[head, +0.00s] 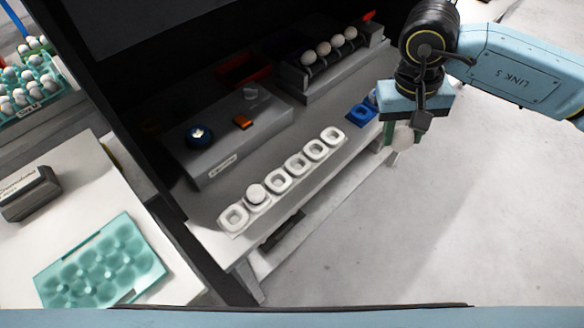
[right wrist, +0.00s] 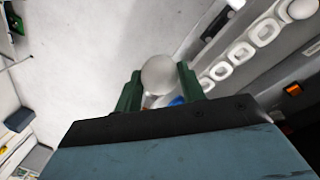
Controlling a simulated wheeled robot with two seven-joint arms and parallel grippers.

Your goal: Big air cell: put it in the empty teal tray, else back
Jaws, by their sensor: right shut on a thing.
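My right gripper (head: 396,138) is shut on a white egg (head: 403,137), held in the air to the right of the dark booth's bench. The right wrist view shows the egg (right wrist: 158,75) between the two green fingers. The empty teal tray (head: 70,272) lies on the white table at lower left, far from this gripper. A row of white cups (head: 278,181) runs along the bench's front edge. One egg (head: 256,193) sits in the second cup from the near end; the others look empty. My left gripper is not in view.
A grey box with a lit blue-rimmed port (head: 200,134) and an orange switch (head: 242,122) stands on the bench. Behind are a rack of several eggs (head: 323,49) and a red bin (head: 243,69). A blue holder (head: 361,114) sits near the gripper. Egg-filled teal trays (head: 62,88) stand far left.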

